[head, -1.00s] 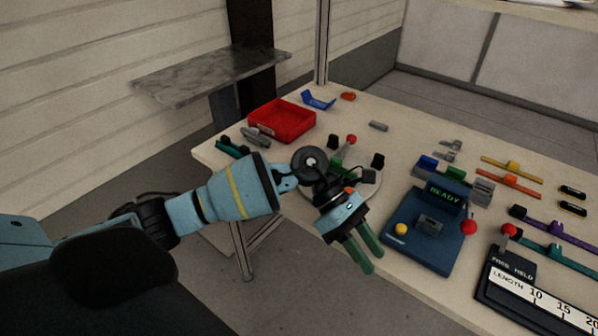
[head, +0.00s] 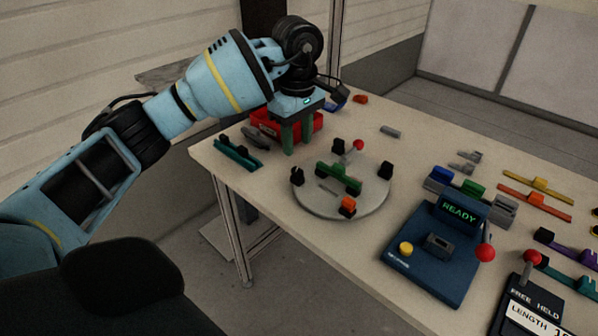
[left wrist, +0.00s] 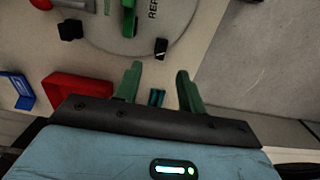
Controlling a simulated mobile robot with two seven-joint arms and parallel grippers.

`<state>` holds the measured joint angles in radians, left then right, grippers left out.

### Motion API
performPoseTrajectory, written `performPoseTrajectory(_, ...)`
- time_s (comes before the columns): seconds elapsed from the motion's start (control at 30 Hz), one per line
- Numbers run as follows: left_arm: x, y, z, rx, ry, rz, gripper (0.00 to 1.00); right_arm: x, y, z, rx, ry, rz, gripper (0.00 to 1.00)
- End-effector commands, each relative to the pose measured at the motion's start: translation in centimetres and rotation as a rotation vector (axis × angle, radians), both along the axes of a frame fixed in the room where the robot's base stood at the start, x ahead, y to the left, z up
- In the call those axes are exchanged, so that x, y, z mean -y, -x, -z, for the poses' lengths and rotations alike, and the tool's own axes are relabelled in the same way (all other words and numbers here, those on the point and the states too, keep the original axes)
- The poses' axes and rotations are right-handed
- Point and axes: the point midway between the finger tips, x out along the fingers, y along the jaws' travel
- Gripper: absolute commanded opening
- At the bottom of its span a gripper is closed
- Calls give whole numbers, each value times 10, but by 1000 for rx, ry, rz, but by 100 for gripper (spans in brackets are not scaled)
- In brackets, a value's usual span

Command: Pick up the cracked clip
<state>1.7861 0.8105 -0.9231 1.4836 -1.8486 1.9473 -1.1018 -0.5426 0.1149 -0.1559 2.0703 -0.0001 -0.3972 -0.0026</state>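I cannot tell which piece is the cracked clip; no crack is clear at this size. A green clip (head: 338,177) lies on the round pale turntable (head: 374,203). A teal clip (head: 238,152) lies at the table's left edge, with a grey piece (head: 256,137) beside it. My left gripper (head: 298,149) points down by the red bin, between the teal clip and the turntable. In the left wrist view my left gripper (left wrist: 159,72) is open, with nothing held between its green fingers; a small teal part (left wrist: 156,97) shows beyond them. My right gripper is not in view.
The red bin (head: 265,122) stands behind my left gripper. A blue READY device (head: 430,265) stands to the right, with coloured clips (head: 540,185) beyond.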

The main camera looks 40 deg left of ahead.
Motion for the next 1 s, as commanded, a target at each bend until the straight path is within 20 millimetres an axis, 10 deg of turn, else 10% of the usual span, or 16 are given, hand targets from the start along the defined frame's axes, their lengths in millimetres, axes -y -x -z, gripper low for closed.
performPoseTrajectory(1.0,-4,2,75,0,2,1,40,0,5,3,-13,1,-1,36)
